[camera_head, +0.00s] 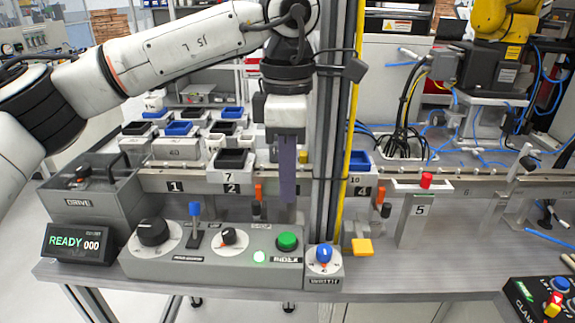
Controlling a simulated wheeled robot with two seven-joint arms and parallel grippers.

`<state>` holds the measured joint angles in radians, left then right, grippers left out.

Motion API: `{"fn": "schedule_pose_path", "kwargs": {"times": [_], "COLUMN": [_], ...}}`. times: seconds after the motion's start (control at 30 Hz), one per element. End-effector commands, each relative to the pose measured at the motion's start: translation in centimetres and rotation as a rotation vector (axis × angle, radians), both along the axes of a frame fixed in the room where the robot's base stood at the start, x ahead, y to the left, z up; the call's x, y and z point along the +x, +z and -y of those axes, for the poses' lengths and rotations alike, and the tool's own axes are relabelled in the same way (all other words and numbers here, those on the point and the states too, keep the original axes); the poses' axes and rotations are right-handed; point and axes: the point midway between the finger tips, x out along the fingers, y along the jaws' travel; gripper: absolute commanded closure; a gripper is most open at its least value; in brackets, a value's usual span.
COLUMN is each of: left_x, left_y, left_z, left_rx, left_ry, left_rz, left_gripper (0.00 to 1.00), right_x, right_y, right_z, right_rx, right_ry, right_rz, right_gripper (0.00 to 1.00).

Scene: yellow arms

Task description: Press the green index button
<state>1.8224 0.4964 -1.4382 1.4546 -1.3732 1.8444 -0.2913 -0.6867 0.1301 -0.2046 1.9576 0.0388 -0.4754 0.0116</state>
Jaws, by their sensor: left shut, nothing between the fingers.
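The green index button (287,241) sits at the right end of the grey control panel (200,272), above a label reading INDEX. My left arm comes in from the upper left. My right gripper does not show.
The panel also has a black knob (153,232), a blue-tipped lever (195,210) and a smaller dial (229,237). A blue knob (323,254) and a yellow block (362,246) stand to the right. A display (79,243) reads READY 000. A vertical post (328,130) stands right of the gripper.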

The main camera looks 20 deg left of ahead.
Motion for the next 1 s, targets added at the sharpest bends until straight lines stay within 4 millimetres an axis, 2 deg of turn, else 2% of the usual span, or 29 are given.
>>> {"fn": "schedule_pose_path", "kwargs": {"times": [0.03, 0.2, 0.4, 0.6, 0.9, 1.0], "left_x": [0.0, 0.0, 0.0, 0.0, 0.0, 0.0], "left_y": [-1.2, -4.7, -7.4, -8.5, -8.5, -9.2], "left_z": [-0.1, -0.1, 0.0, 0.0, 0.0, 0.0], "left_rx": [0.002, 0.0, 0.0, -0.001, -0.001, -0.001], "left_ry": [0.0, 0.001, 0.002, 0.001, 0.001, 0.001], "left_rz": [-0.004, -0.002, -0.001, 0.0, 0.0, -0.001], "left_gripper": [1.0, 1.0, 1.0, 1.0, 1.0, 1.0], "right_x": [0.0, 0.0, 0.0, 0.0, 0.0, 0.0], "right_y": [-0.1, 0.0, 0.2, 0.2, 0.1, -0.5], "right_z": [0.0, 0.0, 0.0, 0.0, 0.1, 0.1], "right_rx": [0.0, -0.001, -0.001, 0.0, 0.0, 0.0], "right_ry": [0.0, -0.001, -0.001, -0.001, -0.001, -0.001], "right_rz": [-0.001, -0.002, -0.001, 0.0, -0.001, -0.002], "right_gripper": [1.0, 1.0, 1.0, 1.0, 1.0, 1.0]}}
